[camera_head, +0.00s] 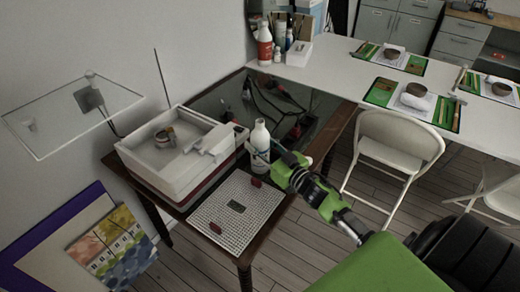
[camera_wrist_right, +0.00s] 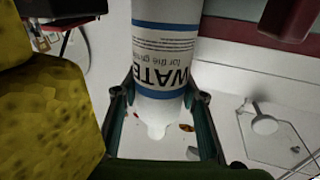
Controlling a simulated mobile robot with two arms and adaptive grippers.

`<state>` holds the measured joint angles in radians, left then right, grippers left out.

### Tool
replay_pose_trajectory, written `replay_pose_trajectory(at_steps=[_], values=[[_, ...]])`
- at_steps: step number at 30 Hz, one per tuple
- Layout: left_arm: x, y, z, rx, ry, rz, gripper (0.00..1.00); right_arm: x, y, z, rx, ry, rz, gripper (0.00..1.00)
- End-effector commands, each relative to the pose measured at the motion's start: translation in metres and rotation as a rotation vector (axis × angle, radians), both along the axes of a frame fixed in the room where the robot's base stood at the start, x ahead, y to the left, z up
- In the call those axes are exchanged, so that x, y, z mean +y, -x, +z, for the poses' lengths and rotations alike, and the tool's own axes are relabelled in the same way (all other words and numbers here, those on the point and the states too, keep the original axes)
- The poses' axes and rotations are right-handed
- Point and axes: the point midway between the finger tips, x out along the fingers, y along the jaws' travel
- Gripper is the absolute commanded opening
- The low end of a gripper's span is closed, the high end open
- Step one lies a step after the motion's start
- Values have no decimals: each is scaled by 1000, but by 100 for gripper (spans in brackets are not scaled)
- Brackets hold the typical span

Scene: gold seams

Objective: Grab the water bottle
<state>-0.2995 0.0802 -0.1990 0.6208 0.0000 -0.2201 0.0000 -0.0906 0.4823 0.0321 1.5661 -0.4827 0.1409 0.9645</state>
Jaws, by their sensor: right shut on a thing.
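The white water bottle (camera_head: 259,142) stands upright at the back edge of the white grid mat, close to the white tray box. In the right wrist view the bottle (camera_wrist_right: 165,50) fills the upper middle, with blue bands and the letters "WATE" on its label. My right gripper (camera_head: 266,153) reaches in from the right and is shut on the bottle, with one finger on each side of it in the right wrist view (camera_wrist_right: 165,100). Whether the bottle's base touches the surface is hard to tell. My left gripper is not in view.
The white tray box (camera_head: 140,160) stands left of the bottle. A white grid mat (camera_head: 225,225) with small red pieces lies in front. Cables lie on the dark tabletop behind. A white folding chair (camera_head: 395,140) stands to the right, by a long white table (camera_head: 330,70).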

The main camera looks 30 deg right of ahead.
Motion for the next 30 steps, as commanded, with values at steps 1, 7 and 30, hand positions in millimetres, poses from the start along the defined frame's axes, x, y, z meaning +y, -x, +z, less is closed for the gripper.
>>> replay_pose_trajectory(at_steps=[1,7,30], values=[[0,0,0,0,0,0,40,0,0,1,-1,0,0,12],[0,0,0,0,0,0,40,0,0,2,-1,1,1,12],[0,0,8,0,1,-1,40,0,30,67,-1,2,2,12]])
